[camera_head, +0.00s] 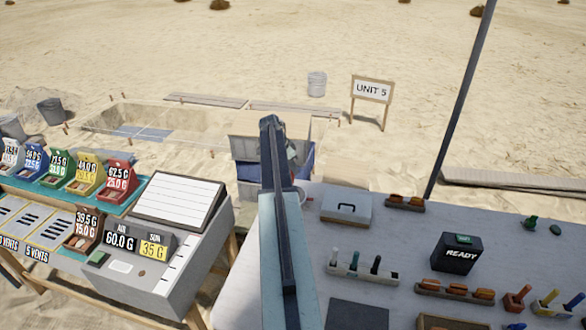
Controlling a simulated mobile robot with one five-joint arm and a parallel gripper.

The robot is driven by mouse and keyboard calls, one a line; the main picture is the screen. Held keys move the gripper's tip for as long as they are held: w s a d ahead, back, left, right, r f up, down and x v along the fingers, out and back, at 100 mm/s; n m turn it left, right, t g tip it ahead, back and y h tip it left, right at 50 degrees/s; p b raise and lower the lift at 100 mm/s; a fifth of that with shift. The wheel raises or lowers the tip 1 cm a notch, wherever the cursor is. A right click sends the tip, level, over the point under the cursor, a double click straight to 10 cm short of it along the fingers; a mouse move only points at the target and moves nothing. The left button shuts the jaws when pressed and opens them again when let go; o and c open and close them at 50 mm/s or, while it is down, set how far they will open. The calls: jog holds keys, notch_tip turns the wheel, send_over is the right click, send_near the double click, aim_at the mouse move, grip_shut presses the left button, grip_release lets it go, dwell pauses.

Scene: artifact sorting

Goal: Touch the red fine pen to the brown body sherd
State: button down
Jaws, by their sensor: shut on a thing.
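My arm reaches up the middle of the view, and my gripper (290,152) is at its far end, in front of the blue crate. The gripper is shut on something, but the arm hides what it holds. I cannot make out the red fine pen. A pale rack (362,270) on the right table holds several upright pens with white, green and dark tops; none shows clearly as red. I cannot pick out the brown body sherd for sure. A brown bin (88,224) on the left table has small brownish pieces in it.
A grey console (172,262) with a white lined board stands left of my arm, beside several coloured bins. The right table (330,240) bears a white box (346,207), a black READY box (460,256) and orange-brown items (456,289). A dark pole (459,100) rises behind it.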

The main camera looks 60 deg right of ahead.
aim_at(293, 178)
jog(key=shift+f+b, duration=1.8)
jog(key=shift+f, duration=0.4)
jog(key=shift+f+b, duration=0.65)
dwell(0.6)
notch_tip(293, 178, up, 8)
jog(key=p, duration=0.8)
jog(key=shift+s, duration=0.1)
dwell(0.4)
